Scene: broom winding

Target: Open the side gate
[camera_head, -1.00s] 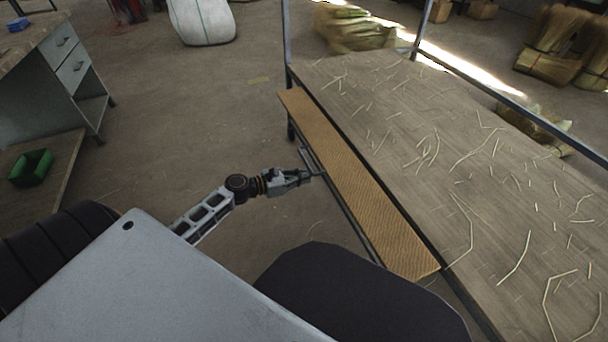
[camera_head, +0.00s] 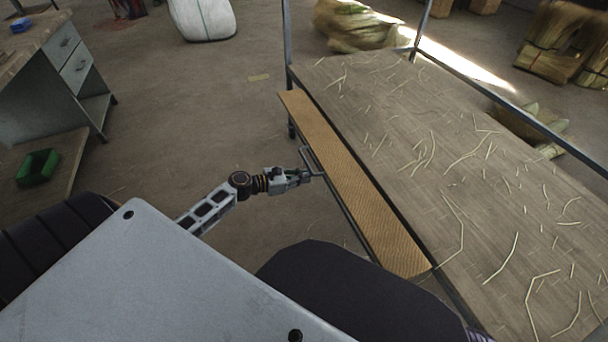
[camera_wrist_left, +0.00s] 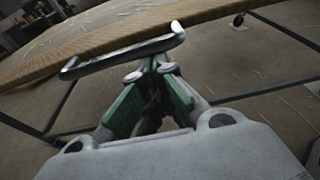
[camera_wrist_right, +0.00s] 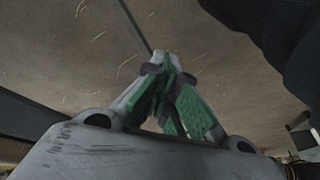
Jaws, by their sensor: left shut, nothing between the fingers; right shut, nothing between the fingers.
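The side gate (camera_head: 350,180) is a long tan, ribbed panel along the near left side of a large flat bed. It stands nearly level beside the bed, with a dark gap between them. A metal bar handle (camera_head: 307,159) sits on its outer edge. The handle also shows in the left wrist view (camera_wrist_left: 125,56), just beyond the fingertips. My left gripper (camera_head: 314,174) is shut and empty at the handle; I cannot tell whether it touches it.
The bed (camera_head: 430,150) is strewn with straw stalks and has metal posts and a rail (camera_head: 510,105). Straw bundles (camera_head: 350,25) lie beyond it. A workbench with drawers (camera_head: 75,65) and a green bin (camera_head: 38,167) stand at the left.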

